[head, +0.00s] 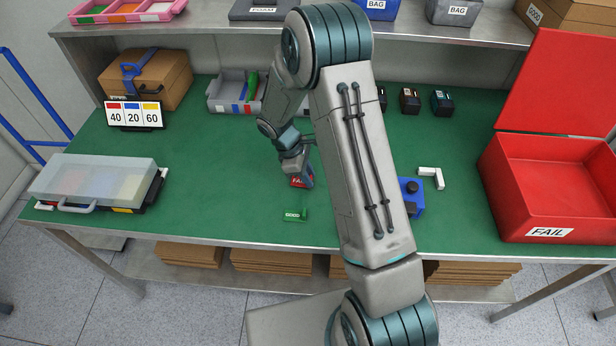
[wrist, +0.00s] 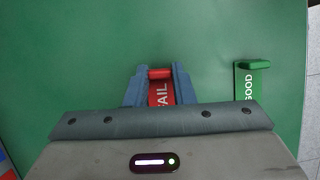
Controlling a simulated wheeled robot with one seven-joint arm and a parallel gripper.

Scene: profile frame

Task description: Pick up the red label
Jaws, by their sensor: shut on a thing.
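The red label (wrist: 159,92), marked FAIL, lies between the two blue fingers of my gripper (wrist: 159,78) in the wrist view. The fingers are shut on the raised red bar at its far end. In the head view the red label (head: 299,182) shows at the tip of my gripper (head: 305,172), at or just above the green table top; I cannot tell whether it touches the table. My gripper and arm hide part of it.
A green GOOD label (head: 295,214) lies close by, to the right in the wrist view. A red FAIL bin (head: 549,233) stands at the right, and a clear-lidded case (head: 92,180) at the left. A blue device (head: 412,195) and a white angle piece (head: 432,176) lie right of my arm.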

